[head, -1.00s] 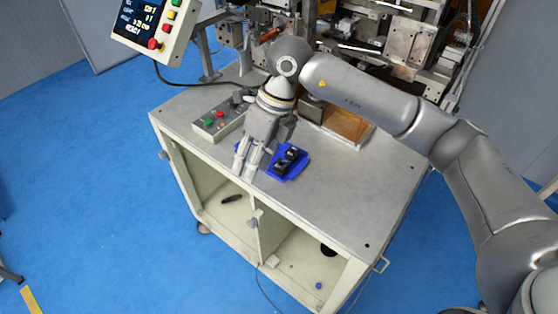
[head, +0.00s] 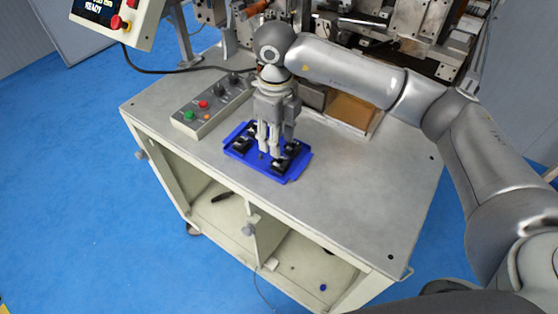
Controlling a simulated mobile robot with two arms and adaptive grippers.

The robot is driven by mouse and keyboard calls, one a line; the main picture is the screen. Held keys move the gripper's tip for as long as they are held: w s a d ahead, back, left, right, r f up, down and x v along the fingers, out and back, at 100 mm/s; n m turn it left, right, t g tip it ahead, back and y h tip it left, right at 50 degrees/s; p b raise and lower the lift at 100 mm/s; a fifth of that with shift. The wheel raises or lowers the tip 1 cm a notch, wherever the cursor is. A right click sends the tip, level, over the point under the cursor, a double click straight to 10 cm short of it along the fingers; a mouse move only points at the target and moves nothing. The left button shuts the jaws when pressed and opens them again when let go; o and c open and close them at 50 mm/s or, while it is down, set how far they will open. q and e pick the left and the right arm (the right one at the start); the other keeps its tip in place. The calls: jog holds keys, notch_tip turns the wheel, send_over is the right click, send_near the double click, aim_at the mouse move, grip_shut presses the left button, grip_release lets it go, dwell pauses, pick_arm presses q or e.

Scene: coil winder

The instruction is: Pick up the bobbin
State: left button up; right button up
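A blue tray (head: 297,172) lies on the grey tabletop near its front edge. Several small black bobbins sit in it, one group at its left (head: 241,144) and another at its right (head: 291,148). My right gripper (head: 268,154) points down over the middle of the tray, between the two groups. Its fingers are close together and their tips are at about tray level. I cannot tell whether a bobbin is between them, as the fingers cover that spot. My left gripper is not in view.
A control box (head: 205,108) with coloured buttons lies left of the tray. The winding machine (head: 385,40) stands behind, with a brown block (head: 351,112) at its foot. A display panel (head: 115,18) hangs at upper left. The tabletop right of the tray is clear.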

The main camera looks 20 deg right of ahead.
aim_at(276, 159)
jog(key=shift+s+f, duration=0.2)
jog(key=shift+f, duration=0.65)
jog(key=shift+w+f+p, duration=0.15)
jog(key=shift+f+p, duration=0.45)
jog(key=shift+p, duration=0.1)
notch_tip(276, 159, down, 3)
jog(key=shift+w+f+p, duration=0.1)
jog(key=shift+f+p, duration=0.1)
jog(key=shift+p, duration=0.7)
jog(key=shift+f, duration=0.5)
jog(key=c, duration=0.3)
